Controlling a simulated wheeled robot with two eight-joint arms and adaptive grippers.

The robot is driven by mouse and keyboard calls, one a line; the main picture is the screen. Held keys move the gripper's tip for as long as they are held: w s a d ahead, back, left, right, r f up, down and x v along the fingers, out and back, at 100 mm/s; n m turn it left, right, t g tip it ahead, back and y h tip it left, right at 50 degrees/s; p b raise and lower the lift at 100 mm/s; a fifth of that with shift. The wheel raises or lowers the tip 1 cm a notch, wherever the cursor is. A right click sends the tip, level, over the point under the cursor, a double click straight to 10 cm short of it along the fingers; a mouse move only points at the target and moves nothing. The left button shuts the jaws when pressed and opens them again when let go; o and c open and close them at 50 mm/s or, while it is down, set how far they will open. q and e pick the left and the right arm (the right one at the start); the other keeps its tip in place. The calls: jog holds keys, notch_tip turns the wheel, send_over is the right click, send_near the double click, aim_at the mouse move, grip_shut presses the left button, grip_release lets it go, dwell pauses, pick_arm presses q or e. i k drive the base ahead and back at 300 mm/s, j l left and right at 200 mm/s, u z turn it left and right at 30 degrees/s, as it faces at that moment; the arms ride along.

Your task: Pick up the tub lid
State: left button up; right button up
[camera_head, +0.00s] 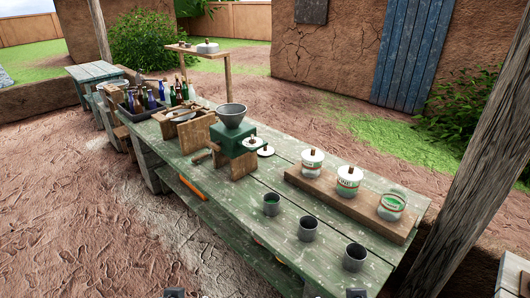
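Three white-and-green tubs stand in a row on a wooden board at the table's right end. The left tub (312,168) and the middle tub (347,187) wear pale lids with brown knobs. The right tub (391,206) shows no knobbed lid. A pale round lid with a small knob (252,142) sits near the green block, and another lid-like disc (266,151) lies just right of it. Only small dark tips of my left gripper (188,294) and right gripper (338,294) show at the bottom edge, well apart from the tubs and lids; their opening is unclear.
Three grey cups (308,229) stand along the table's front. A grey bowl (232,115) sits on the green block (234,137) beside wooden boards. Bottles in a tray (150,107) fill the far left end. A wooden post (464,160) rises at right.

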aim_at(267, 151)
jog(key=z, duration=0.4)
jog(key=j+z, duration=0.15)
jog(key=z, duration=0.65)
jog(key=j+z, duration=0.15)
jog(key=z, duration=0.25)
jog(key=j+z, duration=0.1)
jog(key=z, duration=0.3)
jog(key=k+j+z, duration=0.1)
jog(key=j+z, duration=0.3)
jog(key=k+j+z, duration=0.15)
jog(key=j+z, duration=0.25)
jog(key=k+j+z, duration=0.2)
jog(key=z, duration=0.2)
jog(key=k+j+z, duration=0.25)
jog(key=z, duration=0.15)
jog(key=k+j+z, duration=0.2)
jog(key=z, duration=0.25)
jog(key=k+j+z, duration=0.15)
jog(key=k+z, duration=0.3)
jog(key=k, duration=0.7)
jog(key=k+j+u, duration=0.45)
jog(key=k, duration=0.2)
jog(key=k+j+u, duration=0.45)
jog(key=k+j, duration=0.15)
jog(key=j, duration=0.1)
